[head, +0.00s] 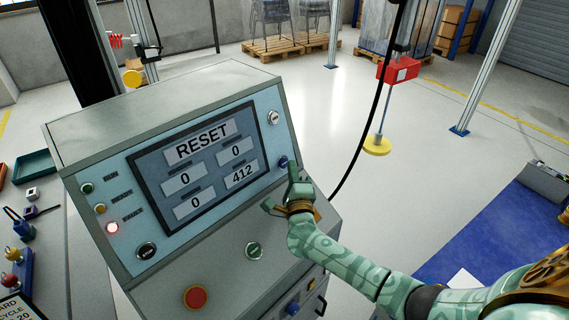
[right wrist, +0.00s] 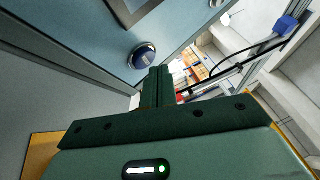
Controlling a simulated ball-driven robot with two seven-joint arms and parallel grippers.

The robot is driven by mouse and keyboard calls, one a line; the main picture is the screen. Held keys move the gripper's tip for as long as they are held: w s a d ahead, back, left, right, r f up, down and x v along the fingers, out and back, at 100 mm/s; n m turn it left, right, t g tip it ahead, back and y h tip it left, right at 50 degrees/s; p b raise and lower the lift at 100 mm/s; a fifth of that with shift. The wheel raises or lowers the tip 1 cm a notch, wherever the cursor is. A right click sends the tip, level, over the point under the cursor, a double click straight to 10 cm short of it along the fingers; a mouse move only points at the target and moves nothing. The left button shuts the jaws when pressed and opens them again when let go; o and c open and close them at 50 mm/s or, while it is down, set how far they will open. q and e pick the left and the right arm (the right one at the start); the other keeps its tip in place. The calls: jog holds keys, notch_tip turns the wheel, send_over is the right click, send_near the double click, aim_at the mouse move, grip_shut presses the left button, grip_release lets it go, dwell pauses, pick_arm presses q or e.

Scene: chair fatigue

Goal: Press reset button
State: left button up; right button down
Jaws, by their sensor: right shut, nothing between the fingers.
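A grey control console with a light-blue panel (head: 112,265) fills the left and middle of the head view. Its screen (head: 205,157) reads RESET above boxes showing 0, 0, 0 and 412. A blue round button (head: 283,162) sits at the panel's right edge; it also shows in the right wrist view (right wrist: 143,56), and I see no readable label on it. My right gripper (head: 293,170) is shut and empty beside this button. In the right wrist view its closed fingers (right wrist: 158,85) point up just right of and below the button; contact is not clear. My left gripper is not in view.
The panel also carries a key switch (head: 273,117), a lit red lamp (head: 112,228) and a black knob (head: 147,250). Lower down are a green button (head: 253,250) and a red button (head: 196,298). A black cable (head: 371,120) hangs right of the console.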

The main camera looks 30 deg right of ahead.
jog(key=shift+w+a+f, duration=0.1)
jog(key=shift+w, duration=0.2)
jog(key=shift+w+a+f+b, duration=0.1)
jog(key=shift+w+b, duration=0.2)
dwell(0.6)
jog(key=shift+s, duration=0.1)
jog(key=shift+s+r+p, duration=0.25)
jog(key=shift+s+p, duration=0.15)
jog(key=shift+p, duration=0.15)
jog(key=shift+s+d, duration=0.2)
jog(key=shift+s, duration=0.05)
